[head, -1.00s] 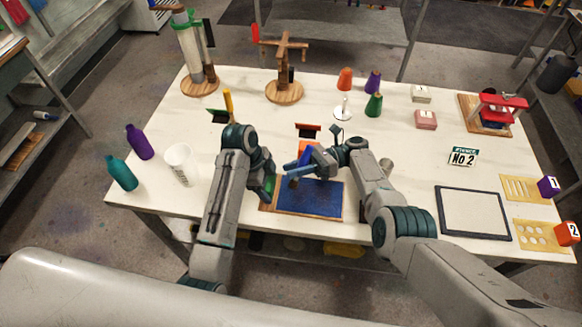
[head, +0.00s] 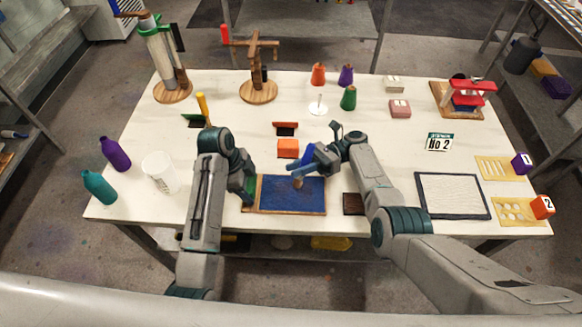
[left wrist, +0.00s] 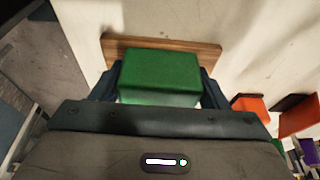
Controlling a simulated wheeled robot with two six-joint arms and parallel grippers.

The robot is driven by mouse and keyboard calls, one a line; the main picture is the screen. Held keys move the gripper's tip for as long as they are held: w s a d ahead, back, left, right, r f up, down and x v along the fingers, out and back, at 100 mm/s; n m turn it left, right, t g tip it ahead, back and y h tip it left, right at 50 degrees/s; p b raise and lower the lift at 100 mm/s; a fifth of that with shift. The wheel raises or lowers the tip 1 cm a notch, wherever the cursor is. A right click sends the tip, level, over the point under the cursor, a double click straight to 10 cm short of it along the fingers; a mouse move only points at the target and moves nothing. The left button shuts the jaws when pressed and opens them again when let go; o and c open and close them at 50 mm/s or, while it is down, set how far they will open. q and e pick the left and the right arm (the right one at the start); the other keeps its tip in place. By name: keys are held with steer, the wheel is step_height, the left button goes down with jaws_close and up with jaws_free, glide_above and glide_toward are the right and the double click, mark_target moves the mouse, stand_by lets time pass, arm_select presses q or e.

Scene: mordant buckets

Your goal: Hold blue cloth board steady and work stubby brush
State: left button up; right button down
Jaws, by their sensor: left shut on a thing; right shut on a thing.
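The blue cloth board (head: 312,204) lies flat near the table's front edge, a blue panel with a wooden rim. My left gripper (head: 249,187) is at its left end. In the left wrist view its fingers are shut on a green block (left wrist: 160,75), with a wooden strip (left wrist: 210,48) just beyond it. Whether block and board are joined I cannot tell. My right gripper (head: 300,170) is over the board's upper middle, shut on the stubby brush (head: 298,184). Only the brush's small brown lower end shows, at or just above the cloth; contact is unclear.
An orange block (head: 288,148) stands just behind the board. A dark brown block (head: 353,204) sits to its right, beside my right arm. A framed white screen (head: 452,195) lies at right.

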steer(key=shift+s+d+f, duration=0.2)
steer(key=shift+d+f, duration=0.05)
steer(key=shift+d, duration=0.3)
steer(key=shift+w+d+r, duration=0.1)
steer(key=shift+d+r, duration=0.05)
steer(key=shift+r, duration=0.35)
steer(key=shift+w+d+r, duration=0.1)
steer(key=shift+r, duration=0.9)
steer(key=shift+s+a, duration=0.1)
steer(key=shift+a, duration=0.05)
steer(key=shift+r, duration=0.1)
steer(key=s+a+r, duration=0.2)
steer(key=a+r, duration=0.6)
steer(key=shift+s+d+f, duration=0.1)
steer(key=shift+f, duration=2.15)
